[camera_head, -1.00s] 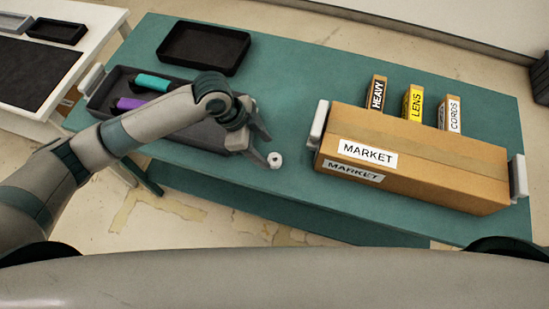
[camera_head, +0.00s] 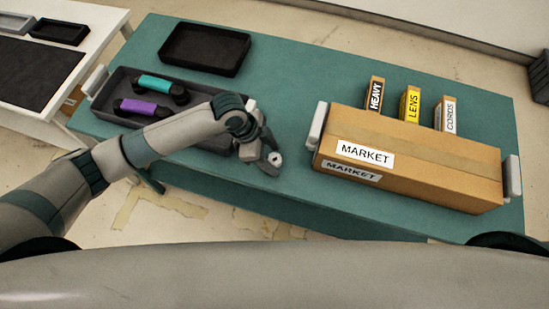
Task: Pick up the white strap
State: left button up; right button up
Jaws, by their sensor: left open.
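The white strap appears as a small white roll (camera_head: 275,158) near the front edge of the teal table (camera_head: 290,75), between the grey tray and the cardboard box. My left gripper (camera_head: 270,163) is open at the roll, with its fingers reaching down around it. The fingers hide part of the roll, and I cannot tell whether they touch it. My right gripper is not in view.
A grey tray (camera_head: 123,74) with teal (camera_head: 155,82) and purple (camera_head: 140,107) handsets lies left. A black tray (camera_head: 240,62) is behind. A cardboard MARKET box (camera_head: 430,155) stands right, with small HEAVY (camera_head: 375,95), LENS (camera_head: 410,105) and CORDS (camera_head: 446,115) boxes behind it.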

aim_at(273, 162)
pick_arm(q)
jog(key=c, duration=1.1)
jog(key=shift+r, duration=0.1)
jog(key=shift+r+b, duration=0.35)
jog(key=shift+r, duration=0.15)
jog(key=r, duration=0.1)
jog(key=s+r+b, duration=0.1)
jog(key=r, duration=0.1)
jog(key=shift+d+r, duration=0.1)
jog(key=shift+d, duration=0.1)
jog(key=s+d+r+b, duration=0.2)
jog(key=s+r, duration=0.4)
jog(key=s, duration=0.4)
jog(key=shift+d+r+b, duration=0.35)
jog(key=shift+d, duration=0.3)
